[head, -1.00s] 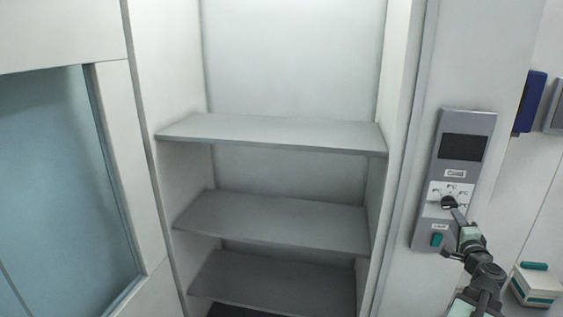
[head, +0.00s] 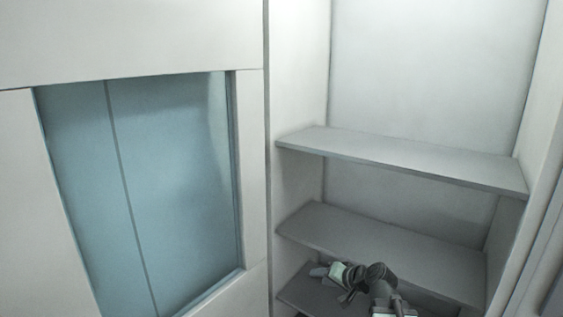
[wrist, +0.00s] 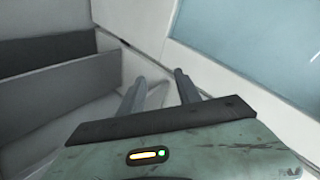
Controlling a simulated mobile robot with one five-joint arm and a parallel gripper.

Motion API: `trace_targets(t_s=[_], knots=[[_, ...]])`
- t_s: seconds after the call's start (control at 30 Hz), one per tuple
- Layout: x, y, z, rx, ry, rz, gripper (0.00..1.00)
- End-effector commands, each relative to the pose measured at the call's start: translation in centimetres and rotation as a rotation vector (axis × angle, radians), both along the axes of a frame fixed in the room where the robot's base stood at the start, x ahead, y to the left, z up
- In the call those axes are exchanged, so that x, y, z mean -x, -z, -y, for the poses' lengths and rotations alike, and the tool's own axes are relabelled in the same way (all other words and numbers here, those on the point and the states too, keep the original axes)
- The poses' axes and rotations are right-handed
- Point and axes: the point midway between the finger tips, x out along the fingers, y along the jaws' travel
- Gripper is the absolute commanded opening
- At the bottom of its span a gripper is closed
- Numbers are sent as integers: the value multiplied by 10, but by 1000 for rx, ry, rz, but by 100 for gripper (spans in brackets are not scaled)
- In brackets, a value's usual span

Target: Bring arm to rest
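My arm shows at the bottom right of the head view, bent toward the left. My gripper (head: 318,271) is in front of the lower shelves of the open cabinet. In the wrist view my gripper (wrist: 160,76) has its two dark fingers apart, with nothing between them. The glass door panel (wrist: 260,45) lies beyond the fingers to the right. Grey shelves (wrist: 50,85) are to the left. Whether the fingers touch anything is not clear, but no contact shows.
The cabinet has several grey shelves, with a bare upper shelf (head: 400,160) and a bare middle shelf (head: 380,240). A white door with a bluish glass pane (head: 170,180) fills the left. The cabinet's side wall (head: 300,90) stands between them.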

Motion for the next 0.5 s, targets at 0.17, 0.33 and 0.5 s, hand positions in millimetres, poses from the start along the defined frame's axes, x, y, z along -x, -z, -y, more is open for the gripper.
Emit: trace_targets(t_s=[0.17, 0.33, 0.5], knots=[[70, 69, -64, 331, -269, -252, 40], [124, 100, -6, 596, -298, -514, 40], [155, 104, 25, 695, -282, -669, 40]])
